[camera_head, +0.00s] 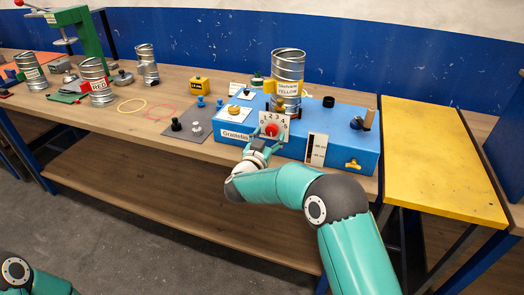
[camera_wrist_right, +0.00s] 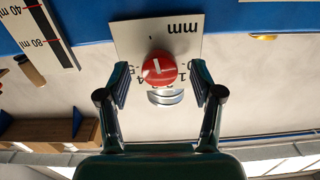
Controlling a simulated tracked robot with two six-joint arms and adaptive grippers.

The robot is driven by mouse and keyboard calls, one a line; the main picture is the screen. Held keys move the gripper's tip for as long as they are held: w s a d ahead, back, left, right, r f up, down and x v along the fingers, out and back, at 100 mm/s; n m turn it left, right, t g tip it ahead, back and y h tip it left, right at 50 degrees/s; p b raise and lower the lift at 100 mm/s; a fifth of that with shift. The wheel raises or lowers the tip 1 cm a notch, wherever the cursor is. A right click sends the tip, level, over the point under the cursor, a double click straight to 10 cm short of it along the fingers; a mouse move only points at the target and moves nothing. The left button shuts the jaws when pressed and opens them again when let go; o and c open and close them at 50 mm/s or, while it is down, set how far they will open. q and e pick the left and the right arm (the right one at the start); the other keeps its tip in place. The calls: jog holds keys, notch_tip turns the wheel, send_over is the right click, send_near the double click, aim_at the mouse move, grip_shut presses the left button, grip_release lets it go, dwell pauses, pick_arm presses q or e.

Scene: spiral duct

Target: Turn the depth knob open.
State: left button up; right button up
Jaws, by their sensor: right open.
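The red depth knob (camera_head: 271,130) sits on a white dial plate (camera_head: 285,121) with numbers, on the front of the blue box (camera_head: 346,130). In the right wrist view the knob (camera_wrist_right: 159,70) shows a white pointer mark, and the plate (camera_wrist_right: 185,36) appears upside down with "mm" on it. My right gripper (camera_head: 262,144) is open just in front of the knob. In the wrist view its two fingers (camera_wrist_right: 161,85) stand on either side of the knob, with a gap on both sides. My left gripper is out of view; only part of my left arm shows at lower left.
A can labelled yellow (camera_head: 288,68) stands on the blue box. A black and white scale plate (camera_head: 316,148) is right of the dial. A yellow board (camera_head: 440,160) lies at right. More cans and a green press (camera_head: 82,30) stand at left.

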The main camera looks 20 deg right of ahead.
jog(key=v, duration=1)
jog(key=shift+s+a, duration=0.2)
jog(key=shift+s, duration=0.05)
jog(key=shift+d+f, duration=0.15)
jog(key=s+d+f+n+g, duration=0.1)
jog(key=s+d+f+g, duration=0.2)
jog(key=d+f, duration=1.05)
jog(key=s+a+f+n+g+y, duration=0.25)
jog(key=s+f+y, duration=0.3)
jog(key=f, duration=0.55)
jog(key=s+a+f+g+y, duration=0.2)
jog(key=s+a+f+g, duration=0.1)
jog(key=s, duration=0.5)
jog(key=s+a+f+n+g+y, duration=0.1)
jog(key=s+a+f+g+y, duration=0.2)
jog(key=s, duration=0.6)
jog(key=s+a+f+n+g+y, duration=0.1)
jog(key=s+a+f+g+y, duration=0.2)
jog(key=s+a, duration=0.4)
jog(key=shift+s+f, duration=0.4)
jog(key=shift+s, duration=0.8)
